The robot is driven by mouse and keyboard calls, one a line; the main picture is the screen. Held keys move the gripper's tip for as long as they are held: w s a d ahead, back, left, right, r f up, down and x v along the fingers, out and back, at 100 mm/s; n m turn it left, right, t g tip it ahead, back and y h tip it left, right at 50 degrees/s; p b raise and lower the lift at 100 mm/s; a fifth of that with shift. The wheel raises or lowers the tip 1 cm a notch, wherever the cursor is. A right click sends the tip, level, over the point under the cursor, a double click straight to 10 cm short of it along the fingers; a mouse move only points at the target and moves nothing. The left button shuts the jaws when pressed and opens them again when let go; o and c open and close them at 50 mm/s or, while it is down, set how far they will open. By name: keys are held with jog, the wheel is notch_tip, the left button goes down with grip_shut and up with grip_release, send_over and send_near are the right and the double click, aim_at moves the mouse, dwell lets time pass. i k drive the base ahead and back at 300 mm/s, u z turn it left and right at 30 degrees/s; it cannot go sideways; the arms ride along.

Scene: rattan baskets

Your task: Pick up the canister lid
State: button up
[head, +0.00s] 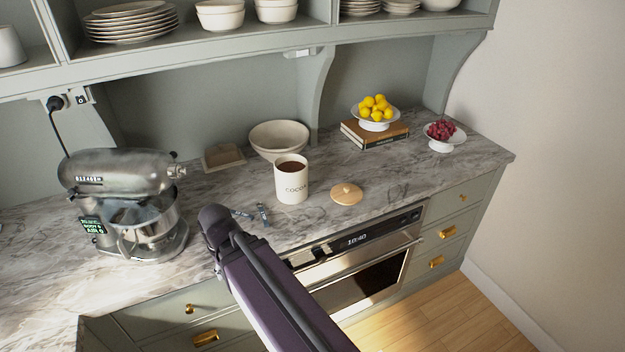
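The canister lid (346,193) is a round, light wooden disc with a small knob on top. It lies on the marble counter, knob up, just right of the white canister. The canister (291,184) is marked "COCOA", stands upright and is uncovered, with brown contents showing. My gripper (252,214) shows only as small dark finger parts left of and nearer than the canister, apart from the lid. The fingers look spread with nothing between them. My arm hides the rest of the gripper.
A stand mixer (126,205) stands at left. A pale bowl (279,138) sits behind the canister. Lemons (375,106) in a bowl on books (374,135) and a bowl of red fruit (441,131) are at back right. Shelves (200,65) overhang the counter. Counter right of the lid is clear.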

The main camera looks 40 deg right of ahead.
aim_at(342, 193)
jog(key=z, duration=0.85)
jog(key=k, duration=0.95)
jog(key=u, duration=0.05)
jog(key=i, duration=0.8)
